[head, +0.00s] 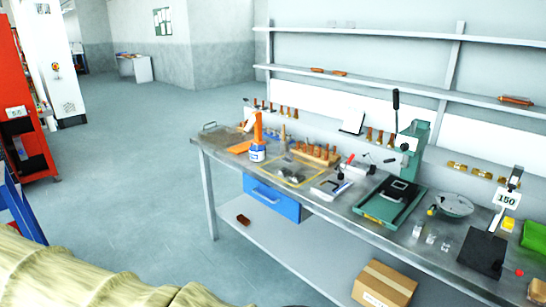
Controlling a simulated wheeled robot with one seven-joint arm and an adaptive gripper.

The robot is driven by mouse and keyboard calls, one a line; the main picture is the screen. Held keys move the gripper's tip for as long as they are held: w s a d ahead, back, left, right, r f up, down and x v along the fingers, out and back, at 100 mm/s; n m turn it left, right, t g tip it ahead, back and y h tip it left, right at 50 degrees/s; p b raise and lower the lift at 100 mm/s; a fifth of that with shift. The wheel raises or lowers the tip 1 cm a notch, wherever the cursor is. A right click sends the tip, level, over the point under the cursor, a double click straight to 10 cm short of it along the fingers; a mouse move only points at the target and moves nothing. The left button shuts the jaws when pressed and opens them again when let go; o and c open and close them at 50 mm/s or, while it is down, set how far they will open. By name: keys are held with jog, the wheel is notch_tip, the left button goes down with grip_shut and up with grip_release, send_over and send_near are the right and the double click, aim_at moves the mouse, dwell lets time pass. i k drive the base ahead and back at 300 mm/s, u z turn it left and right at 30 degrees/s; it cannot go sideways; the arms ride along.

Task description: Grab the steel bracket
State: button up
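I cannot pick out the steel bracket with certainty. Small grey metal-looking pieces (286,161) lie near a yellow-outlined area on the workbench (338,211), too small to identify. My gripper is not in view.
A green press (411,150) stands at the back of the bench. A blue drawer (272,199) hangs under it, and a cardboard box (384,285) sits on the lower shelf. A beige ribbed thing (85,275) fills the lower left. The floor (150,150) left of the bench is clear.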

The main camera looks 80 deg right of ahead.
aim_at(288, 159)
jog(key=z, duration=0.55)
jog(key=i, duration=1.25)
jog(key=z, duration=1.8)
jog(key=i, duration=0.65)
jog(key=z, duration=0.65)
